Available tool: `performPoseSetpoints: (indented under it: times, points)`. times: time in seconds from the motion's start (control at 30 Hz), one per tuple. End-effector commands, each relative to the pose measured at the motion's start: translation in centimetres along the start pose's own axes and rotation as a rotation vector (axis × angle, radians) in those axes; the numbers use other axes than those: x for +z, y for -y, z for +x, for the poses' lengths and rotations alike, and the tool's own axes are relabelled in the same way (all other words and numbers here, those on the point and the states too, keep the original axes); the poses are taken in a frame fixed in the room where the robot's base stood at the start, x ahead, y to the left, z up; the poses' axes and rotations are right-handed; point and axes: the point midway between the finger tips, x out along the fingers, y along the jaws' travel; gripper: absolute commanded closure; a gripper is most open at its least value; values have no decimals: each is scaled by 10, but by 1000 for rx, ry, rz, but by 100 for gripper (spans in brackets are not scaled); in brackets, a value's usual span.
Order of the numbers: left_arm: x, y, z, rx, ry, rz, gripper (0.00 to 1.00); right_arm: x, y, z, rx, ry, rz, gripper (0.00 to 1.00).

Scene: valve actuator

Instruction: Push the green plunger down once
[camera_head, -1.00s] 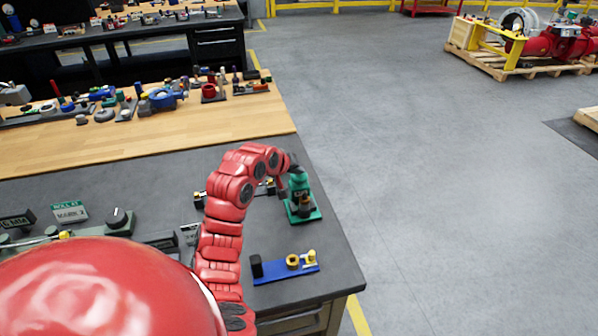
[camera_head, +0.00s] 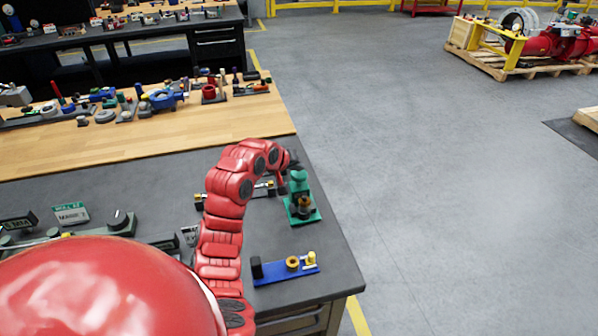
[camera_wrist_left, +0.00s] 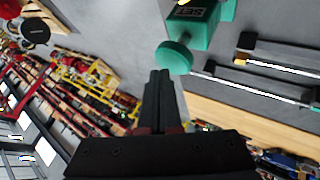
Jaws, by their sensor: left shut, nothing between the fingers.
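The green plunger (camera_head: 298,174) stands on a green device (camera_head: 304,212) near the right edge of the dark table. In the left wrist view, its round green cap (camera_wrist_left: 174,57) is just beyond the fingertips, with the green body (camera_wrist_left: 204,28) behind it. My left gripper (camera_head: 296,162) is small and dark, just above the plunger in the head view. In the left wrist view, its fingers (camera_wrist_left: 159,76) are together and hold nothing. I cannot tell whether the tips touch the cap. My right gripper is not in view.
A blue plate with small fittings (camera_head: 287,272) lies on the table in front of the device. Rods on dark holders (camera_wrist_left: 277,48) lie beside it. A wooden bench (camera_head: 150,140) with several parts is behind. Open floor (camera_head: 440,200) is to the right.

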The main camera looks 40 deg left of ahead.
Motion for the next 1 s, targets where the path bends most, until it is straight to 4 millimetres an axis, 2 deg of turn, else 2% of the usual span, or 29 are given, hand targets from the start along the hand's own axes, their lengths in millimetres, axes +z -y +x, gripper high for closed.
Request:
performPoseSetpoints:
  times: [0.47, 1.0]
  points:
    - [-4, -4, -5, 1, -3, 1, 100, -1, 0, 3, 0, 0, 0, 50]
    - [-28, -28, -38, 1, -4, 1, 100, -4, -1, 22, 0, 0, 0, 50]
